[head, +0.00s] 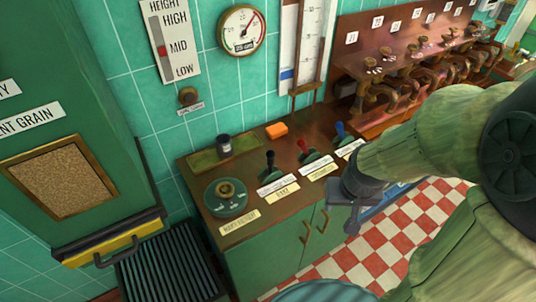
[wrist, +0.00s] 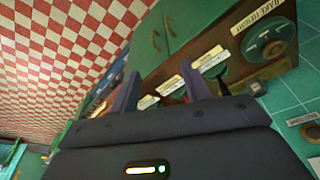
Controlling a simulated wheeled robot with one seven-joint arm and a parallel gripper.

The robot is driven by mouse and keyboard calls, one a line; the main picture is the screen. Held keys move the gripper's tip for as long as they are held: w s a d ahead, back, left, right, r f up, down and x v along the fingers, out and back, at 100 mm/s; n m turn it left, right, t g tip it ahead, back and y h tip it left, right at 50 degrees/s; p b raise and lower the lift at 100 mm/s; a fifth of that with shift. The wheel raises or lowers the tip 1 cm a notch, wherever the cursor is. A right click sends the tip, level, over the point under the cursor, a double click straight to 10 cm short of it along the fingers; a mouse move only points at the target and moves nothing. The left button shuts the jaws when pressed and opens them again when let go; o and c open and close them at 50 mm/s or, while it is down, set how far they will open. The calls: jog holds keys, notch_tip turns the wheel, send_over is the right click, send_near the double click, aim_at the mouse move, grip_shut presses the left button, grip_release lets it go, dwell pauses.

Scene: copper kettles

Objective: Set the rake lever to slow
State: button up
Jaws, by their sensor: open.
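The rake lever (head: 270,161), with a black knob, stands roughly upright on a slotted base on the green cabinet's wooden top, above a yellow plate that seems to read RAKE. A white label strip lies by its base, too small to read, so I cannot tell its setting. In the wrist view the black lever (wrist: 222,82) shows just right of the fingers, partly hidden. My gripper (head: 350,212) hangs in front of the cabinet, right of the rake lever and apart from it. Its two fingers (wrist: 160,91) are spread and empty.
A red lever (head: 303,148) and a blue lever (head: 341,131) stand to the right. A rake height dial (head: 226,196) is to the left. Brass cabinet handles (head: 322,222) face the checkered floor.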

jog(key=w+f+n+t+y+b, duration=0.2)
jog(key=w+f+n+t+b, duration=0.3)
jog(key=w+f+b, duration=0.65)
jog(key=w+a+f+n+t+y+b, duration=0.1)
jog(key=a+y+b, duration=0.1)
jog(key=w+a+f+n+t+y+b, duration=0.1)
jog(key=w+a+f+y+b, duration=0.1)
jog(key=y+b, duration=0.1)
jog(key=w+a+f+n+t+y+b, duration=0.1)
jog(key=w+a+t+y+b, duration=0.1)
jog(key=shift+w+f+y, duration=0.15)
jog(key=shift+f+y, duration=0.15)
jog(key=shift+f, duration=0.05)
jog(key=shift+a+r+n+y+b, duration=0.2)
jog(key=shift+a+n+y+b, duration=0.1)
jog(key=shift+y+b, duration=0.5)
jog(key=shift+s+a+r+t+y, duration=0.1)
jog(key=shift+s+r+t+y, duration=0.15)
jog(key=shift+t+y, duration=0.2)
jog(key=shift+s+a+r+y, duration=0.1)
jog(key=shift+s+r+y, duration=0.1)
jog(key=shift+r+y, duration=0.15)
